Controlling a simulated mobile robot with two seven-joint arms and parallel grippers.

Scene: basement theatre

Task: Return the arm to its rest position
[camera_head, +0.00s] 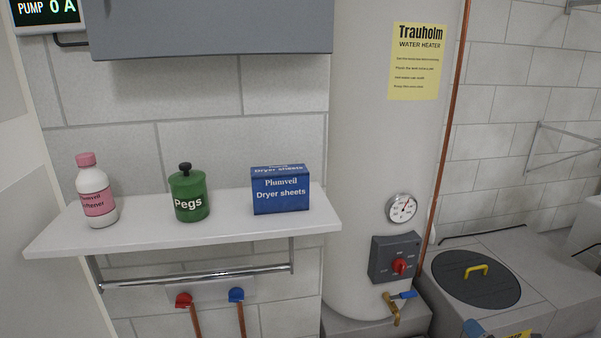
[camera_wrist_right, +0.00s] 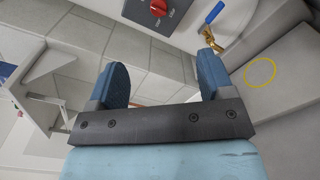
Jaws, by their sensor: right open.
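My right gripper shows in the wrist view (camera_wrist_right: 162,60) with its two blue fingers spread wide apart and nothing between them. In the head view only a small blue part of my right gripper (camera_head: 474,328) shows at the bottom edge, in front of the grey ledge; the rest is out of frame. My left gripper is not in view.
A white shelf (camera_head: 130,235) holds a pink-capped bottle (camera_head: 97,205), a green pegs jar (camera_head: 188,195) and a blue dryer-sheets box (camera_head: 281,192). The water heater (camera_head: 365,130) has a red-knob switch (camera_head: 397,262). A dark lid (camera_head: 450,290) has a yellow handle.

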